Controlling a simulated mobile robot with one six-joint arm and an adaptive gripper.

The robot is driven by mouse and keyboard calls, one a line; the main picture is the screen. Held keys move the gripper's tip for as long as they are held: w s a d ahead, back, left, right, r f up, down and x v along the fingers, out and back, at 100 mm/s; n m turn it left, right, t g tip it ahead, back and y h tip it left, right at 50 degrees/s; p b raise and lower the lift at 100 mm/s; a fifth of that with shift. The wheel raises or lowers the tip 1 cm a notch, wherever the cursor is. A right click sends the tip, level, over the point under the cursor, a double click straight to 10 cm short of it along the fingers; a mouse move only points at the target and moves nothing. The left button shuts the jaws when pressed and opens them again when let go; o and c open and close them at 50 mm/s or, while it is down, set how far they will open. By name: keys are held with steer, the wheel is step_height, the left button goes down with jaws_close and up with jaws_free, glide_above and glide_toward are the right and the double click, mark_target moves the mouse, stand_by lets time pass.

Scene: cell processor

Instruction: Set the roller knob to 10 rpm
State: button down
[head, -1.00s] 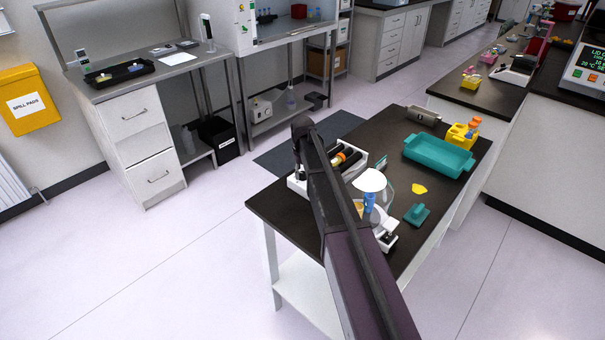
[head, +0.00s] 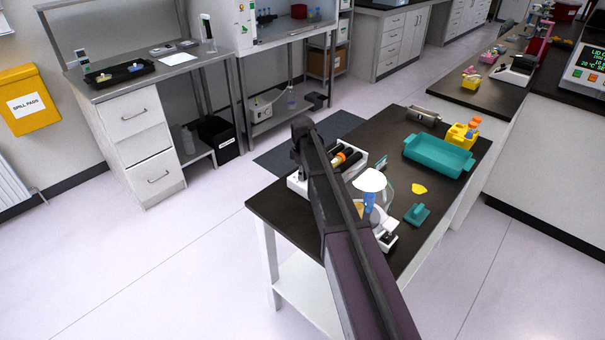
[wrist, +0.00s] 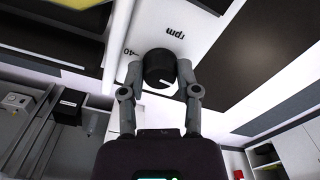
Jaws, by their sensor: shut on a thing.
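The roller knob (wrist: 159,69) is a black round knob with a white pointer line, on a white panel (wrist: 150,31) in the wrist view. The panel carries the print "rpm" and a "40" mark at the knob's upper left. My gripper (wrist: 158,82) has a finger on each side of the knob and is shut on it. The pointer line runs toward the lower right of the knob in this view. Other scale marks are hidden or too small to read. In the head view the roller device (head: 349,168) stands on the dark bench, and my arm hides its knob side.
The dark bench (head: 285,208) also holds a teal tray (head: 437,158), a yellow rack (head: 459,137), a white balance-like device (head: 384,239), a teal block (head: 416,214) and a grey cylinder (head: 422,116). Open floor lies to the left of the bench.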

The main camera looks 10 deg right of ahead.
steer(key=shift+s+n, duration=0.15)
steer(key=shift+n, duration=0.65)
steer(key=shift+c, duration=1.7)
jaws_free()
